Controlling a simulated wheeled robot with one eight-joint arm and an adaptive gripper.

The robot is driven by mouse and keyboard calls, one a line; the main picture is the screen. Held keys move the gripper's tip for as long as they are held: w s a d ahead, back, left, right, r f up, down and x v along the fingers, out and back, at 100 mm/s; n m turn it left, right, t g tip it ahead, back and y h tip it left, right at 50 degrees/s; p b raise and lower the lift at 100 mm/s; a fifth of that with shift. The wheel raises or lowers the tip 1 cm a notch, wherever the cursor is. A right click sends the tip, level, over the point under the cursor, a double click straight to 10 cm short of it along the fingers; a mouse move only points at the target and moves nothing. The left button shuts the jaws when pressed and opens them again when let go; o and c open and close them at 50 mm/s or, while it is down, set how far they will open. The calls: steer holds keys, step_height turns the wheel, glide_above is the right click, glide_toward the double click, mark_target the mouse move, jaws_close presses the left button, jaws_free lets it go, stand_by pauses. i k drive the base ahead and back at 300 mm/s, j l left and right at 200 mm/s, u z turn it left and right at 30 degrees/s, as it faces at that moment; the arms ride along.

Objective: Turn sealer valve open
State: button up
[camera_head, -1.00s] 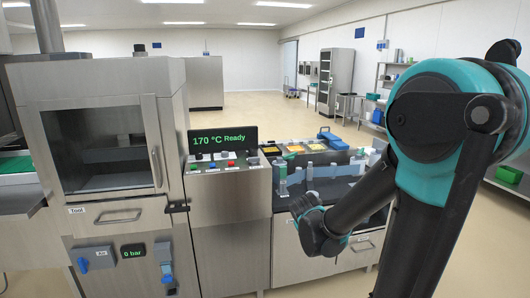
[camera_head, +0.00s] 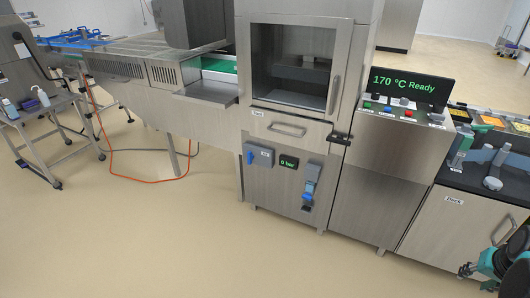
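The sealer (camera_head: 282,205) is a steel cabinet with a windowed door. Low on its front is a grey box with a blue handle (camera_head: 250,157), hanging roughly upright at its left side; it appears to be the valve. Beside it a small display (camera_head: 289,162) reads 0 bar. Right of that is another grey unit with blue parts (camera_head: 310,186). My teal and black arm shows at the bottom right corner, with what looks like part of my gripper (camera_head: 468,270). It is far right of the valve, and its fingers are too small and cut off to judge.
A control panel (camera_head: 412,87) reads 170 °C Ready. A dark-topped counter (camera_head: 475,180) stands at the right. A conveyor (camera_head: 140,65) and a wheeled steel cart (camera_head: 40,118) are at the left, with an orange hose (camera_head: 150,181) on the floor. The floor before the sealer is clear.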

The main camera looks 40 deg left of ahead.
mark_target(250, 156)
steer(key=u, duration=1.75)
steer(key=i+j, duration=0.15)
steer(key=i, duration=0.45)
steer(key=i+j+z, duration=0.1)
steer(key=i, duration=0.45)
